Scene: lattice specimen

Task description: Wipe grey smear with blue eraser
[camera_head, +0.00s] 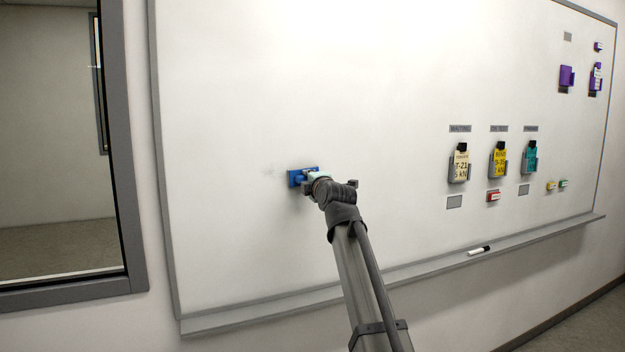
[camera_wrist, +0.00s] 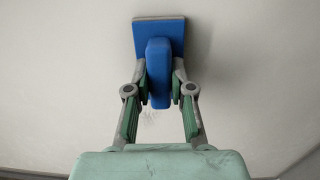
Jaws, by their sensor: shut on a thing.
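The blue eraser (camera_head: 296,178) is at the whiteboard (camera_head: 230,120) in the head view, with its flat plate toward the board. In the wrist view the eraser (camera_wrist: 159,75) shows a square plate and a handle block. My gripper (camera_wrist: 159,85) is shut on the handle, one finger on each side; in the head view my gripper (camera_head: 310,181) is partly hidden by my wrist. Whether the plate touches the board I cannot tell for sure. A faint grey smear (camera_head: 268,170) shows on the board just left of the eraser.
Several tag holders, such as the yellow one (camera_head: 499,160), hang on the right of the board. Purple holders (camera_head: 567,76) are at the upper right. A marker (camera_head: 479,250) lies on the ledge (camera_head: 420,268). The board around the eraser is clear.

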